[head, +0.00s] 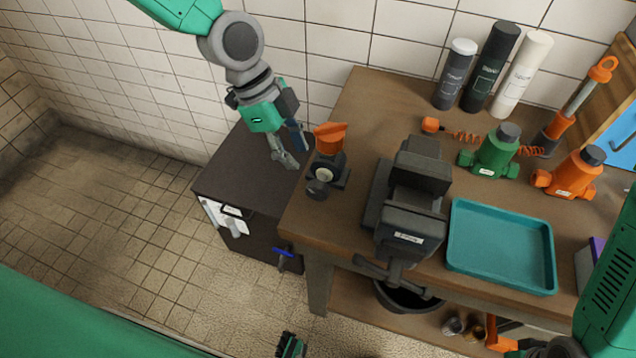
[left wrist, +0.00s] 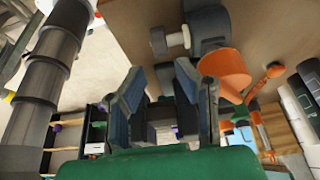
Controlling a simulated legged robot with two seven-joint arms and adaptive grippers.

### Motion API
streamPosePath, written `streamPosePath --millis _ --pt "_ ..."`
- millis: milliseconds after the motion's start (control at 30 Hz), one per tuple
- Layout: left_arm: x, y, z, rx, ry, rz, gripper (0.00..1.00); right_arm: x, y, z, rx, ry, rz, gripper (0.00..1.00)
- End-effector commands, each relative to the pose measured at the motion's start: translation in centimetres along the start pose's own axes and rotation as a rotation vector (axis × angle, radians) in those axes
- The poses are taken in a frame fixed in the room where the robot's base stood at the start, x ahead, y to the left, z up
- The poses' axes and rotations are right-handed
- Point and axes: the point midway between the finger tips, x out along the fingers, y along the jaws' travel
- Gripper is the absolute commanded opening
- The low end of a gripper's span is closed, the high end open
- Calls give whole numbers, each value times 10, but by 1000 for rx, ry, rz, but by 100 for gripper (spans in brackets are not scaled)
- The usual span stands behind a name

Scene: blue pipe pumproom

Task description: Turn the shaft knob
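The shaft knob (head: 318,188) looks to be the dark round end on a short pale shaft of a small device with an orange funnel (head: 330,138), at the workbench's left edge. In the left wrist view the knob (left wrist: 158,42) shows upper centre, beyond the fingers, with the pale shaft (left wrist: 178,40) beside it. My left gripper (head: 291,148) is left of the device, above a dark cabinet. Its fingers (left wrist: 167,95) are apart, with nothing held between them. They appear clear of the knob. My right arm shows at the lower right; I cannot make out its gripper clearly.
A large vise (head: 408,200) stands right of the device. A teal tray (head: 502,285), green jack (head: 492,155) and orange jack (head: 572,175) are further right. The dark cabinet (head: 245,185) adjoins the bench (head: 325,240). A blue handle (head: 283,252) sticks out below. The left floor is clear.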

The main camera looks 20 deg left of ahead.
Motion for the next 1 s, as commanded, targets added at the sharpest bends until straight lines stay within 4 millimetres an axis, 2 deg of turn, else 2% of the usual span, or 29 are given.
streamPosePath --millis 33,200,400,600,900,933,1000 --pt "13 2 0 0 -3 7 28 -1 0 0 0 0 0 0" --pt "50 2 -1 1 -3 6 28 -2 0 0 0 0 0 0" --pt "83 1 0 -1 -2 3 28 -4 0 0 0 0 0 0" --pt "99 1 0 -2 -1 1 28 -5 0 0 0 0 0 0" --pt "101 0 0 -2 0 0 28 -5 0 0 0 0 0 0" --pt "101 0 0 -2 0 0 21 -5 0 0 0 0 0 0" --pt "101 0 0 -2 0 0 0 -5 0 0 0 0 0 0"
